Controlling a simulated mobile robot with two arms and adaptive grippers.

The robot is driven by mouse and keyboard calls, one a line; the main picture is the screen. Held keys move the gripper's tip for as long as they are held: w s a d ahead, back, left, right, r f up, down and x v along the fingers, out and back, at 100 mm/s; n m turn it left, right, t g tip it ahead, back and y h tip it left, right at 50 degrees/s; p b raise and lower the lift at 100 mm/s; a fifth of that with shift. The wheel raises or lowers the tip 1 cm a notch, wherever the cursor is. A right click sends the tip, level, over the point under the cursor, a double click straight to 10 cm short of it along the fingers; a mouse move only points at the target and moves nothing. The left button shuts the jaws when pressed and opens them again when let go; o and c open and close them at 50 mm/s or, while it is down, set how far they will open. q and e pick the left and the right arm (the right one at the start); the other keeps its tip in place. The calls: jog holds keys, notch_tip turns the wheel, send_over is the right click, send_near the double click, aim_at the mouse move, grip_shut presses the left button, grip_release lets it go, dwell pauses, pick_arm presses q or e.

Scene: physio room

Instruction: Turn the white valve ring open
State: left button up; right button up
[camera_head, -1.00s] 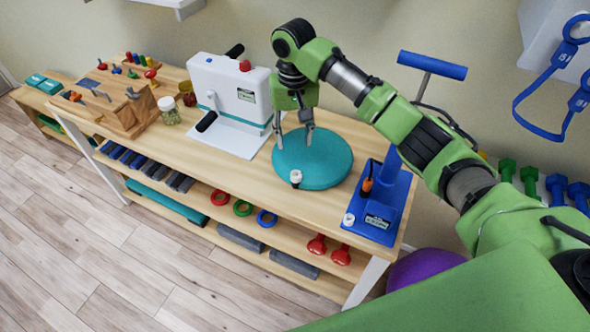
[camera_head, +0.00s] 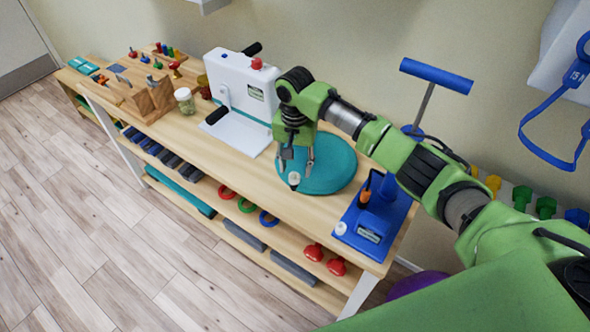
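A teal round cushion (camera_head: 335,168) lies on the wooden table. A small white valve ring (camera_head: 294,179) sits at its front left edge, with a darker top. My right gripper (camera_head: 296,169) comes down over the cushion's left part with its two fingers apart. In the picture the fingertips are on either side of the white valve ring, just above it. I cannot tell whether they touch it. My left gripper is not in view.
A blue hand pump (camera_head: 372,218) with a small white piece (camera_head: 340,228) stands right of the cushion. A white hand-crank machine (camera_head: 238,92) stands behind on the left. A glass jar (camera_head: 185,101) and wooden peg box (camera_head: 150,100) are farther left.

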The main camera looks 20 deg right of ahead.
aim_at(295, 178)
notch_tip(295, 178, down, 2)
jog(key=shift+a+f, duration=0.1)
jog(key=shift+f, duration=0.5)
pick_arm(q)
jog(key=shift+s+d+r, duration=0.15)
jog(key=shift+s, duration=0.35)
pick_arm(e)
jog(key=c, duration=1.1)
jog(key=shift+o, duration=0.2)
jog(key=shift+r+n+p, duration=0.15)
jog(key=shift+n+p, duration=0.15)
jog(key=shift+p, duration=0.2)
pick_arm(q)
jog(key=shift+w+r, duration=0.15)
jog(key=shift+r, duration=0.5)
pick_arm(e)
jog(key=shift+n, duration=0.5)
jog(key=o, duration=1.1)
jog(key=shift+c, duration=0.2)
